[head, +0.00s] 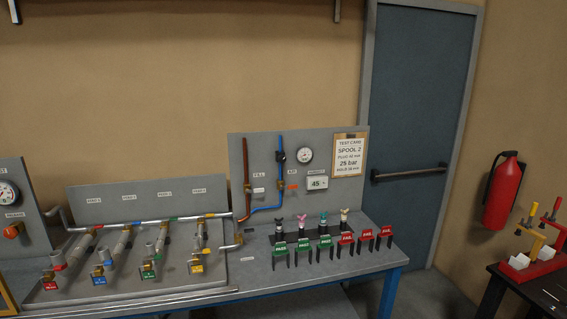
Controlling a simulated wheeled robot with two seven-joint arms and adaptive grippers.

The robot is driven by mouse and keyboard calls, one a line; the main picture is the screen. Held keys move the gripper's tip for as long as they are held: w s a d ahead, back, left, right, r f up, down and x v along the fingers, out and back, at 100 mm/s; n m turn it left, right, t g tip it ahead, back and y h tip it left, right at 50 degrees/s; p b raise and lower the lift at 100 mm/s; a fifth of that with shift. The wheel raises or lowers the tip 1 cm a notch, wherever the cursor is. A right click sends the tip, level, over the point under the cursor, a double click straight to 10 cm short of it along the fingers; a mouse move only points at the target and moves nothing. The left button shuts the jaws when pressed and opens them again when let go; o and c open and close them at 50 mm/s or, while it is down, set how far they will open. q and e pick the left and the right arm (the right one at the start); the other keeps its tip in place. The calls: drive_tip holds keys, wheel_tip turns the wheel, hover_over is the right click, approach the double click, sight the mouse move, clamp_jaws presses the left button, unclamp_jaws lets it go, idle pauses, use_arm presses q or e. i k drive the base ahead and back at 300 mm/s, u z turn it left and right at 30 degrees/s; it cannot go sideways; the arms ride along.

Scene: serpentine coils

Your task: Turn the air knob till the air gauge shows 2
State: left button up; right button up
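A grey upright panel (325,205) stands on the bench with a blue line running up it, beside a small label that seems to read AIR. A small dark knob or valve (281,156) sits on the blue line. Just right of it is a round white gauge (305,155); its needle and numbers are too small to read. Another gauge (7,194) shows at the far left edge, above an orange knob (13,231); its label and reading are unclear. Neither of my grippers is in view.
Pipes with coloured valves (150,265) fill the bench's left part. Red and green tags (326,244) and several small handles stand before the panel. A display (317,183) reads about 45. A test card (349,156) hangs right. A red extinguisher (503,190) hangs beside the door (415,110).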

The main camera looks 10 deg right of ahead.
sight(282, 158)
drive_tip(key=z, duration=1.5)
drive_tip(key=i, duration=1.75)
drive_tip(key=u, duration=2.05)
